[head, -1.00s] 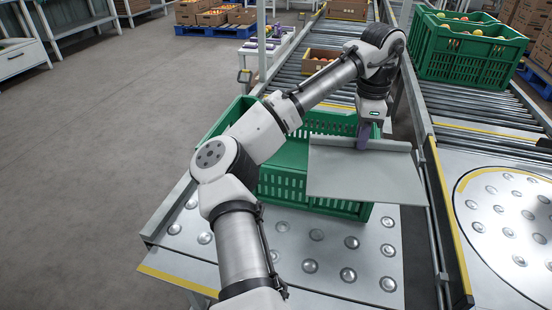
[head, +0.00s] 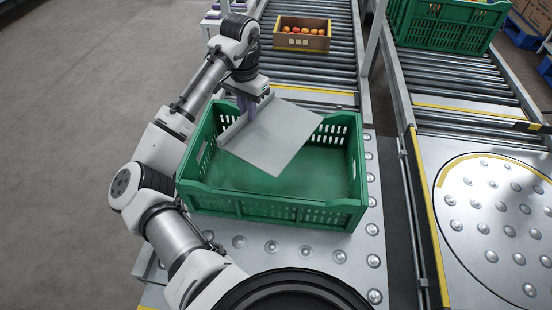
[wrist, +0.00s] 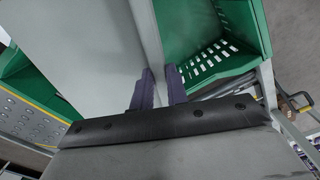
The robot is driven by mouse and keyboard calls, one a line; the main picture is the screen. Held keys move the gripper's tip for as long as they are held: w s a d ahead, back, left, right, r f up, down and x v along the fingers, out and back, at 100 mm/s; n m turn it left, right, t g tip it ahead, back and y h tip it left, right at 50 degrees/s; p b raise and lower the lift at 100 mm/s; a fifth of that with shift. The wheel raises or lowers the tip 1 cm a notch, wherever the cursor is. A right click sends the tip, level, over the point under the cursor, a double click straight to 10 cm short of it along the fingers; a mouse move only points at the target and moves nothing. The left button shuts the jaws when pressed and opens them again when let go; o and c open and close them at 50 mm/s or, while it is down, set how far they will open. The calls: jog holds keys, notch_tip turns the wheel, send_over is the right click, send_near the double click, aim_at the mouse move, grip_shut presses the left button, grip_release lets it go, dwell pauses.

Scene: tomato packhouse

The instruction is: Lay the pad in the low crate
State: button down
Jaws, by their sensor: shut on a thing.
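The pad (head: 272,138) is a flat grey sheet with a raised lip along one edge. It hangs tilted and turned over the back part of the low green crate (head: 270,207), and its near corner is over the opening. I cannot tell whether it touches the crate. My gripper (head: 246,107) has purple fingers and is shut on the lip at the pad's left. In the wrist view the fingers (wrist: 159,90) pinch the lip, with the pad's grey face (wrist: 75,45) beside it and the crate wall (wrist: 212,62) to the right. The visible crate floor is bare.
The crate stands on a ball-transfer table (head: 304,250). Behind it, a small carton of tomatoes (head: 302,38) sits on the roller conveyor (head: 300,72). A taller green crate (head: 443,25) stands on the right conveyor. A round ball table (head: 500,215) at right is clear.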

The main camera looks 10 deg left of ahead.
jog(key=s+a+r+n+p, duration=0.1)
jog(key=s+a+n+p, duration=0.2)
jog(key=a+n+p, duration=0.15)
jog(key=b, duration=0.3)
send_over(233, 171)
jog(key=shift+n, duration=0.25)
notch_tip(233, 171, down, 15)
jog(key=shift+a+f, duration=0.1)
jog(key=shift+f, duration=2.5)
jog(key=shift+f, duration=0.15)
jog(key=c, duration=1.4)
grip_release()
